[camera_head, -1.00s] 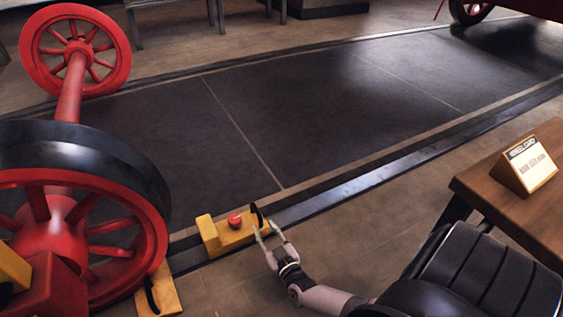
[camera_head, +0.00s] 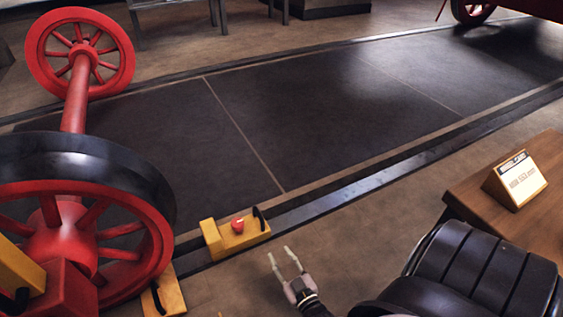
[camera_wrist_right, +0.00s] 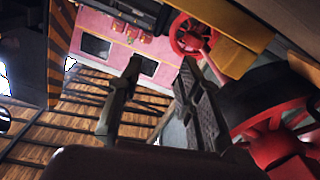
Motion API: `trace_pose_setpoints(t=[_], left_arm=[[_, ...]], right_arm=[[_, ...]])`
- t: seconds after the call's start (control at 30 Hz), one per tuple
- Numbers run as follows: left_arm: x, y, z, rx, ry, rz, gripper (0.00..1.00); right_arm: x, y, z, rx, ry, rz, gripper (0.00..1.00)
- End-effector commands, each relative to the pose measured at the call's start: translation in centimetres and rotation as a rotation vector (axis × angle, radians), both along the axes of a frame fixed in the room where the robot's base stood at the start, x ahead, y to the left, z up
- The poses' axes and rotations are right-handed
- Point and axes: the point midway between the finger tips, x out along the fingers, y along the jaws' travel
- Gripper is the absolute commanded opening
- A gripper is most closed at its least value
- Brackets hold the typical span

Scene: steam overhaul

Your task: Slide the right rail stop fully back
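A yellow rail stop (camera_head: 245,233) with a red knob and a black handle at its right end sits on the near dark rail, right of the red wheelset. I take it as the right rail stop. My right gripper (camera_head: 282,256) is in front of the stop, slightly to its right and apart from it. Its two fingers are spread with nothing between them. In the right wrist view the gripper (camera_wrist_right: 158,85) also shows parted, empty fingers. The stop cannot be made out in that view. My left gripper is not in view.
The red wheelset (camera_head: 75,115) stands at the left. A yellow block with a black handle (camera_head: 172,297) lies by its near wheel. A wooden table (camera_head: 470,190) with a sign (camera_head: 516,184) is at the right. The near rail (camera_head: 370,179) is clear right of the stop.

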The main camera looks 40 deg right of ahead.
Motion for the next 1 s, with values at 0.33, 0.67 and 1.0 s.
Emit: trace_pose_setpoints(t=[0.33, 0.67, 1.0], left_arm=[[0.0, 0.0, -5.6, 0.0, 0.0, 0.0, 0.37], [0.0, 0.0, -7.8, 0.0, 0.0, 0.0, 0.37], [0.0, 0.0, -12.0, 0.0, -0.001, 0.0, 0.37]], right_arm=[[1.8, -0.5, -0.6, -0.001, -0.003, 0.0, 0.33], [5.8, -1.4, -0.4, 0.0, -0.005, 0.001, 0.33], [13.1, -3.1, -0.5, 0.0, -0.005, 0.001, 0.33]])
